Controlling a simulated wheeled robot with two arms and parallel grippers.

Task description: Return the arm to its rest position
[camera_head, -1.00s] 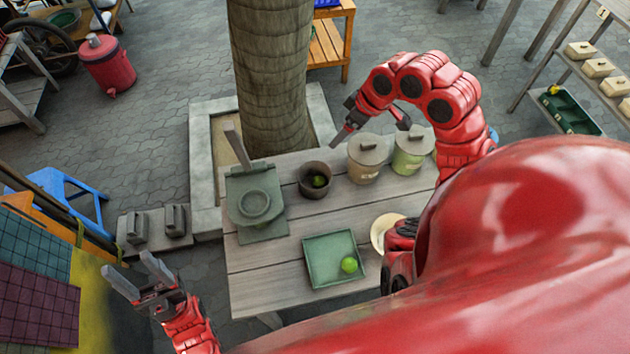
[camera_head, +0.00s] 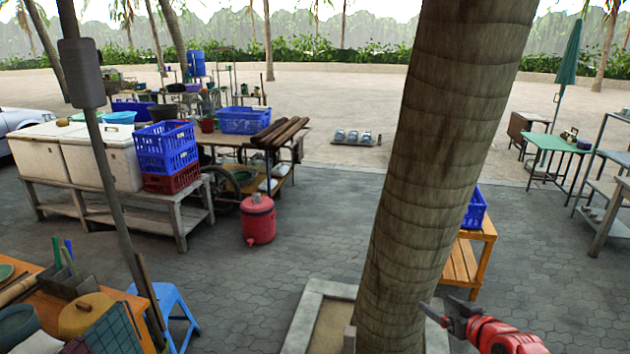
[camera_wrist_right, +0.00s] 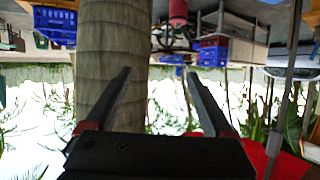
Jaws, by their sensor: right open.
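My right gripper (camera_head: 452,312) shows at the lower right of the head view, in front of the palm trunk (camera_head: 440,150), with part of my red arm behind it. In the right wrist view the two fingers of this gripper (camera_wrist_right: 158,92) stand wide apart with nothing between them. That view is upside down and shows the trunk (camera_wrist_right: 112,40) behind the left finger. My left gripper is outside both current views. The work table with the mortar is also out of view.
A stone planter edge (camera_head: 310,315) surrounds the trunk's foot. An orange wooden stand (camera_head: 468,262) with a blue crate (camera_head: 474,210) is behind the trunk. A red cooler (camera_head: 258,220) stands on the paving. A blue stool (camera_head: 172,310) and cluttered table are at the lower left. Open paving lies between.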

